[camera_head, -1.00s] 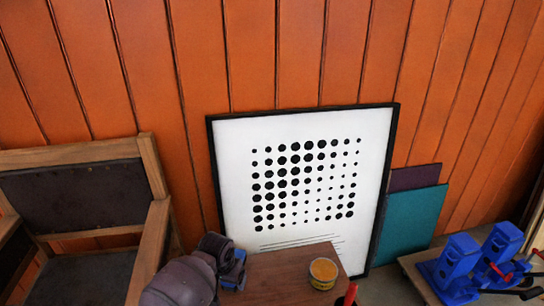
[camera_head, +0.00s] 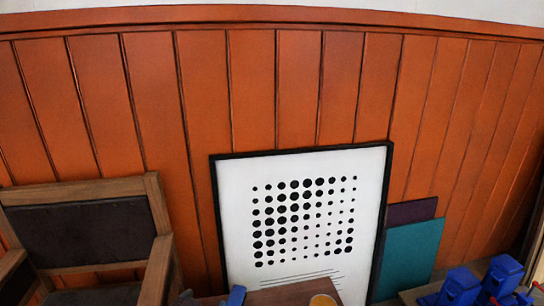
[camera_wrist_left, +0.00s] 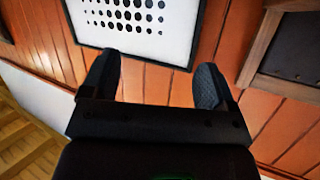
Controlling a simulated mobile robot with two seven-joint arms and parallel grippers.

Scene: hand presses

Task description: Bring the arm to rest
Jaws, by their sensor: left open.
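My left gripper (camera_wrist_left: 156,82) shows in the left wrist view with its two dark fingers spread wide apart. Nothing is between them except the orange panelled wall in the background. In the head view only a small grey bit of my left arm (camera_head: 186,298) shows at the bottom edge, and its fingers cannot be made out there. My right gripper is in neither view.
A wooden table (camera_head: 285,294) with a yellow-topped round container (camera_head: 322,301) and a blue part (camera_head: 236,296) is at the bottom. Blue presses (camera_head: 461,285) stand at lower right. A wooden chair (camera_head: 155,215) is at left. A framed dot poster (camera_head: 300,166) leans on the wall.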

